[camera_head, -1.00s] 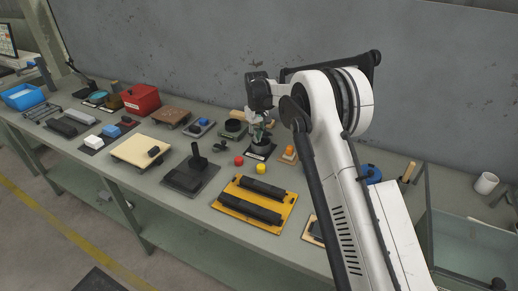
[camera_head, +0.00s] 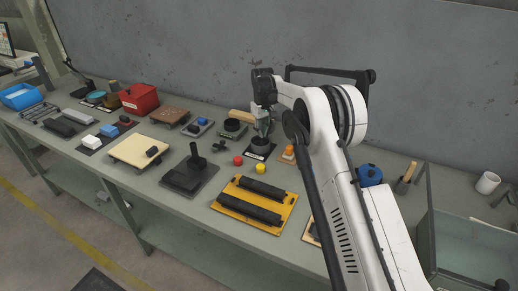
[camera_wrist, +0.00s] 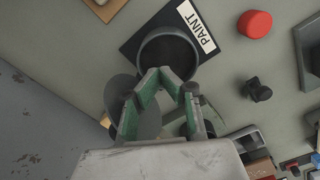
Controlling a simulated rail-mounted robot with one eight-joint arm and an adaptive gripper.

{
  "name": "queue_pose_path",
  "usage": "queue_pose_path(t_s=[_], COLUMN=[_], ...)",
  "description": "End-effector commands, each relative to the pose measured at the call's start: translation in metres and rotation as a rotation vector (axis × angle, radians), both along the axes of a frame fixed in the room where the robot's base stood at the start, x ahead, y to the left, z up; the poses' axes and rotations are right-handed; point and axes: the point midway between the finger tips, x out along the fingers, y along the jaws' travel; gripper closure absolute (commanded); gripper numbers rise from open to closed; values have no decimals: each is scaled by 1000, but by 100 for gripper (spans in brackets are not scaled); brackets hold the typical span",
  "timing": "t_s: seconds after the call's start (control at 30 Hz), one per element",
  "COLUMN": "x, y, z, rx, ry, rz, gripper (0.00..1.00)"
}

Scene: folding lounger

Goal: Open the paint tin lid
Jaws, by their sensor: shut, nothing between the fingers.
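The paint tin (camera_wrist: 146,50) is a dark round can on a black base with a white PAINT label (camera_wrist: 196,27). The wrist view looks down into its dark interior. It also shows in the head view (camera_head: 261,145), below my gripper (camera_head: 262,132). A grey disc (camera_wrist: 116,90), seemingly the lid, shows beside the tin's rim, partly behind my finger. I cannot tell whether it is still joined to the tin. My gripper (camera_wrist: 167,70) has green-grey fingers closed at the tips, with nothing between them. The tips overlap the tin's near rim in the wrist view; contact is unclear.
A red button (camera_wrist: 255,24) and a dark knob (camera_wrist: 257,90) stand near the tin. A yellow button (camera_head: 261,169) and an orange-topped block (camera_head: 288,153) are close by. A tan cylinder (camera_head: 240,117) lies behind. The grey wall rises behind the bench.

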Motion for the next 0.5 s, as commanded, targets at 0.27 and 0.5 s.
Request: queue_pose_path(t_s=[0.27,0.5], x=[1,-8], y=[0,5], z=[1,0], rx=[1,1], ry=[1,1], rz=[0,0], gripper=[100,100])
